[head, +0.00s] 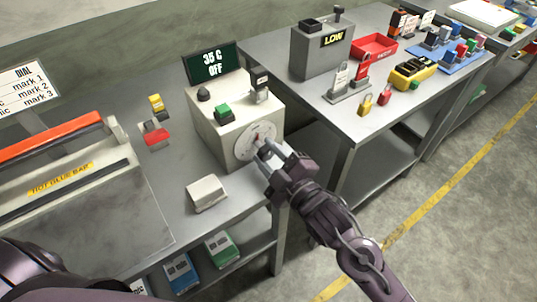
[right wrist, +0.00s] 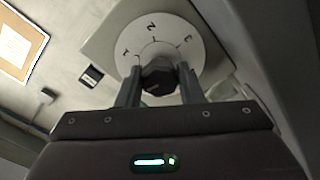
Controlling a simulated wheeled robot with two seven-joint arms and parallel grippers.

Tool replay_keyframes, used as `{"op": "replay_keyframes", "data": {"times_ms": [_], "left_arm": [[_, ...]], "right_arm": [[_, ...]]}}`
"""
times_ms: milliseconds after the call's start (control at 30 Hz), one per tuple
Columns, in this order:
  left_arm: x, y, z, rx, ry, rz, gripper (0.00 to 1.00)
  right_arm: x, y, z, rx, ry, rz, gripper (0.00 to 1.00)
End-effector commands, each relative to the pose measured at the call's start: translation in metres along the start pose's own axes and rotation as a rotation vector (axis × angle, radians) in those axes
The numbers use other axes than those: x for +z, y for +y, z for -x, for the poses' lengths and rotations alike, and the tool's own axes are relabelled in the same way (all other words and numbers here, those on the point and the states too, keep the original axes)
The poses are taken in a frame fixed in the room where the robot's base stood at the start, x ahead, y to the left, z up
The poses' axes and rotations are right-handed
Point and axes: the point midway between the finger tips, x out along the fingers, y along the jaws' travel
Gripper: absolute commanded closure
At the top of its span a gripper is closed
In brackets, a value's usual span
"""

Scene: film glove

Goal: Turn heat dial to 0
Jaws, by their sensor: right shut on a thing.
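The heat dial is a round white plate (head: 250,145) on the front of a beige control box (head: 222,140). In the right wrist view the dial plate (right wrist: 190,35) shows marks 1, 2 and 3 around a dark knob (right wrist: 158,78). My right gripper (head: 264,150) is at the dial, its fingers on both sides of the knob, shut on it; it also shows in the right wrist view (right wrist: 160,85). A 0 mark is not visible. My left gripper is not in view.
A white block (head: 206,193) lies in front of the box. A second bench at right holds a grey "LOW" box (head: 322,50) and a red tray (head: 375,47).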

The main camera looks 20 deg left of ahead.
Motion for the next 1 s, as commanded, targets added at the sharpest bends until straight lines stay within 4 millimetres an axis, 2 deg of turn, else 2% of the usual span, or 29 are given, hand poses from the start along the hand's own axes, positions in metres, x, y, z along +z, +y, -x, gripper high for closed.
{"op": "replay_keyframes", "data": {"times_ms": [400,967,1000], "left_arm": [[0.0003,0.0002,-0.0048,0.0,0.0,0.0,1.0],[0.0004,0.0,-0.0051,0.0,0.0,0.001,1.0],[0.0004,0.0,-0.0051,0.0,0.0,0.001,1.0]], "right_arm": [[0.0007,-0.0007,0.0,-0.002,0.0,0.201,0.89],[0.0003,-0.0007,0.0,-0.002,0.0,0.232,0.89],[0.0003,-0.0007,0.0,-0.002,0.0,0.232,0.64]]}}
